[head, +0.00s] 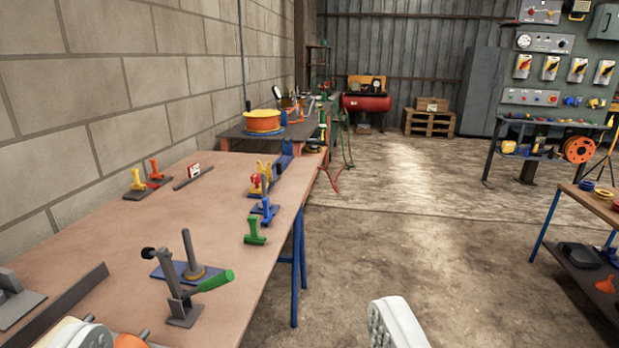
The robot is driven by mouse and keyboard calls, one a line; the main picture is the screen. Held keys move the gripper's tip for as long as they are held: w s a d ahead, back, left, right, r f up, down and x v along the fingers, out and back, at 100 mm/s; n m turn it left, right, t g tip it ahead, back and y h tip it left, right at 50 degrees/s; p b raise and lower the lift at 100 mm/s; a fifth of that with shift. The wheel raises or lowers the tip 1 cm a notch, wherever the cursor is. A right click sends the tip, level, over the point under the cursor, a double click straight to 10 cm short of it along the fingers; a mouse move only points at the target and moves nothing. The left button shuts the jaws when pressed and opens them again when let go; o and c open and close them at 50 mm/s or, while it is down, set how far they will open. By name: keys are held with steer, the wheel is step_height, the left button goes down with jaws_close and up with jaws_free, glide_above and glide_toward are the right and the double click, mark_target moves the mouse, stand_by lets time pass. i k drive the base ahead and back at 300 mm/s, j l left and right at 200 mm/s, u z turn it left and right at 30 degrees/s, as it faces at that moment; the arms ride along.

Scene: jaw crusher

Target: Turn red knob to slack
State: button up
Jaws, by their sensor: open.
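A small red round part (256,181) shows on a yellow stand near the right edge of the brown workbench (110,225). It may be the red knob, but it is too small to be sure, and its setting cannot be read. Another red piece (155,170) stands on a dark base near the wall, beside a yellow one. My gripper (238,330) is open and empty. Its pale right finger shows at the bottom middle; what seems to be the left finger is cut off at the bottom left. The red parts are well beyond it.
A lever with a green handle (215,281) and a blue-based upright lever (190,262) stand on the near bench. A green piece (255,232) sits at its right edge. A block wall bounds the left. The concrete floor (390,215) right of the bench is open.

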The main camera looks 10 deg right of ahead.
mark_target(255, 178)
steer(key=i+l, duration=0.15)
steer(key=l, duration=0.2)
steer(key=i+l, duration=0.1)
steer(key=l, duration=0.25)
steer(key=i+l, duration=0.15)
steer(key=l, duration=0.2)
steer(key=i+l, duration=0.15)
steer(key=l, duration=0.15)
steer(key=i, duration=1.05)
steer(key=i+j, duration=0.45)
steer(key=j, duration=0.15)
